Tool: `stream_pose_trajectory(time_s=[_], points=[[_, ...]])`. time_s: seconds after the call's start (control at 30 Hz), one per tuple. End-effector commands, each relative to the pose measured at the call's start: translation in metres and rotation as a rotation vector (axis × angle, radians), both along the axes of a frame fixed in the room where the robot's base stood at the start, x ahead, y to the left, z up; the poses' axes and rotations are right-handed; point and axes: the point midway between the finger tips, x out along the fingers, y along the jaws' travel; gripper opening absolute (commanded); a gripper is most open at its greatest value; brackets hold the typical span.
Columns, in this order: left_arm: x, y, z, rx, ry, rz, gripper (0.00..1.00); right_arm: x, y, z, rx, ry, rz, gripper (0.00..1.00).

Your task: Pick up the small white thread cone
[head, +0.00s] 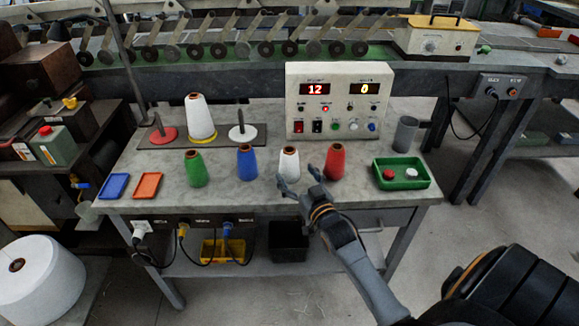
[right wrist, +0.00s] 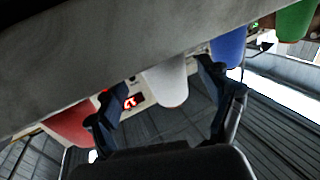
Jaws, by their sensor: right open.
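The small white thread cone (head: 289,161) stands upright on the table, between the blue cone (head: 246,162) and the red cone (head: 334,161). My right gripper (head: 299,182) is open and empty at the table's front edge, with its fingers toward the small white cone. One fingertip overlaps the cone's lower part in the head view; contact cannot be told. In the right wrist view, which looks upside down, the white cone (right wrist: 165,88) shows between the two open fingers (right wrist: 155,80). My left gripper is not in view.
A green cone (head: 196,168) stands left of the blue one. A large white cone (head: 199,117) stands behind. A control box (head: 338,120) is at the back, a green tray (head: 424,173) at the right. Blue (head: 114,186) and orange (head: 148,186) trays lie at the left.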

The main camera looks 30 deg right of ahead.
Motion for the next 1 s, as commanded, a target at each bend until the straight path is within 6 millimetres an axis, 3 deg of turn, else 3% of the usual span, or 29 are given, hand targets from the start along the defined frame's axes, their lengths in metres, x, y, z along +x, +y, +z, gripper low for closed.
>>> stream_pose_trajectory(time_s=[0.23,0.53,0.87,1.0], points=[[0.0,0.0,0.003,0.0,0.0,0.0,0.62,0.035,-0.002,-0.002,0.0,-0.002,0.001,0.8],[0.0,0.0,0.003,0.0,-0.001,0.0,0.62,0.041,-0.003,-0.002,0.0,-0.001,0.001,0.8],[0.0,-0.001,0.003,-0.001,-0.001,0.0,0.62,0.04,-0.003,-0.003,0.0,0.0,0.001,0.15],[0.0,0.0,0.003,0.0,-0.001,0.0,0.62,0.04,-0.003,-0.002,0.0,-0.002,0.001,0.14]])
